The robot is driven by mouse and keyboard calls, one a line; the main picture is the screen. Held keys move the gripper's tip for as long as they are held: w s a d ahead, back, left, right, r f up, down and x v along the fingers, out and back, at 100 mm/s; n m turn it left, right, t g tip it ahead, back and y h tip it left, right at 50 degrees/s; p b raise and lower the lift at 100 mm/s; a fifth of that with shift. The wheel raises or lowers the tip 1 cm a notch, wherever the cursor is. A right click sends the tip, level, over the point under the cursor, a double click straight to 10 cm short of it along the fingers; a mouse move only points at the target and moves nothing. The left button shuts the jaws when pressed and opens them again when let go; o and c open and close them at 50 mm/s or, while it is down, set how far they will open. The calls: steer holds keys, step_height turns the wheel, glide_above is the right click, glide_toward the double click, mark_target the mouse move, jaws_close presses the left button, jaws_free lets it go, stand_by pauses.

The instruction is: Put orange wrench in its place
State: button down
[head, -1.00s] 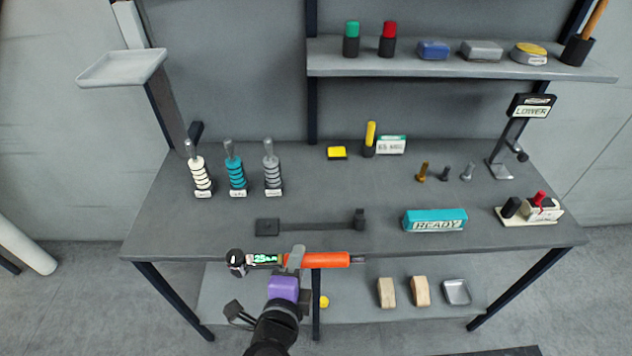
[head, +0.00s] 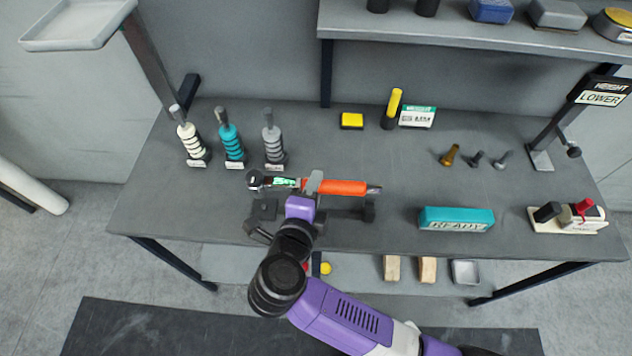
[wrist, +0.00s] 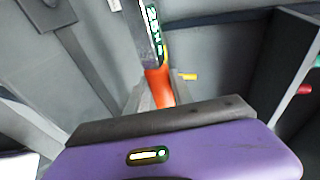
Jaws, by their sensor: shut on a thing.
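The orange wrench (head: 342,187) has an orange handle, a small lit display and a dark round head at its left end. In the head view it lies level, left to right, over the front middle of the table. My gripper (head: 313,183) is shut on it near the middle. The wrist view also shows the orange wrench (wrist: 158,88) in my gripper (wrist: 155,98). A dark holder with a square base (head: 264,211) and an upright post (head: 369,210) is on the table just below the wrench in the picture. My gripper hides the holder's middle. I cannot tell whether wrench and holder touch.
White, teal and grey ringed tools (head: 231,143) stand at the left. A teal READY box (head: 456,219) is right of the holder, with several bolts (head: 475,159) behind it. A yellow marker (head: 394,107) stands at the back. The shelf (head: 425,40) overhangs the back right.

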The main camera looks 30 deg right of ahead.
steer(key=shift+r, duration=0.1)
steer(key=shift+f+b, duration=1.5)
steer(key=shift+f, duration=1.4)
steer(key=shift+p, duration=1.2)
steer(key=shift+f+b, duration=0.65)
steer(key=shift+f, duration=0.5)
steer(key=c, duration=1)
jaws_free()
steer(key=shift+c, duration=0.2)
steer(key=shift+s+f, duration=0.1)
steer(key=shift+a, duration=0.15)
